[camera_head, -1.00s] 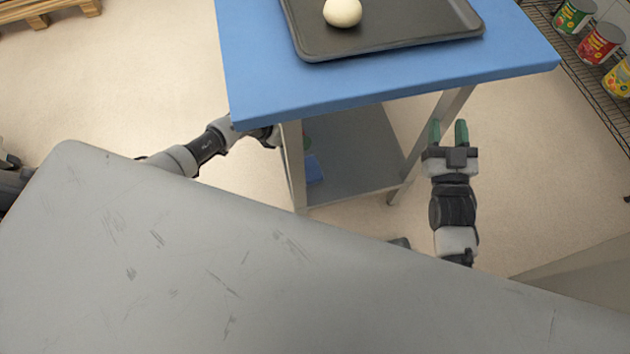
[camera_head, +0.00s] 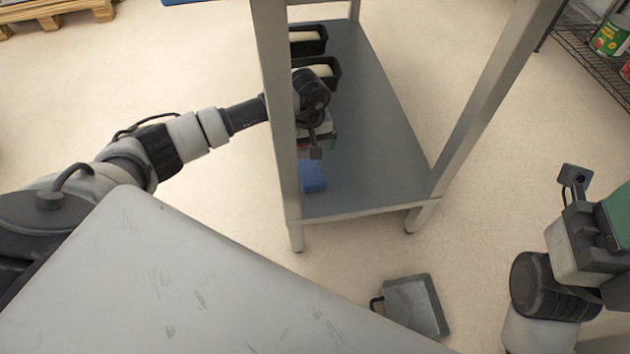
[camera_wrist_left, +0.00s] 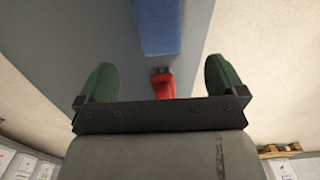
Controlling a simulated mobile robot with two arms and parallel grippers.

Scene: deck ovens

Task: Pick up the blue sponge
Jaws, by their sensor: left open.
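The blue sponge (camera_head: 312,177) lies on the grey lower shelf near its front left corner. In the left wrist view it shows at the top centre (camera_wrist_left: 158,25). My left gripper (camera_head: 326,137) reaches in past the left front leg, over the shelf, just beyond the sponge. In the left wrist view its two green fingers stand wide apart with nothing held between them (camera_wrist_left: 160,82). A red object (camera_wrist_left: 163,83) shows between the fingers, close to the sponge. My right gripper is at the right edge of the head view, partly cut off, with a green part (camera_head: 615,215) showing.
The grey shelf (camera_head: 375,130) has metal legs at its corners, with the left front leg (camera_head: 277,110) close to my left arm. Black pans with pale contents (camera_head: 322,80) stand further back. A wire rack (camera_head: 590,60) with cans stands at right. The right shelf area is clear.

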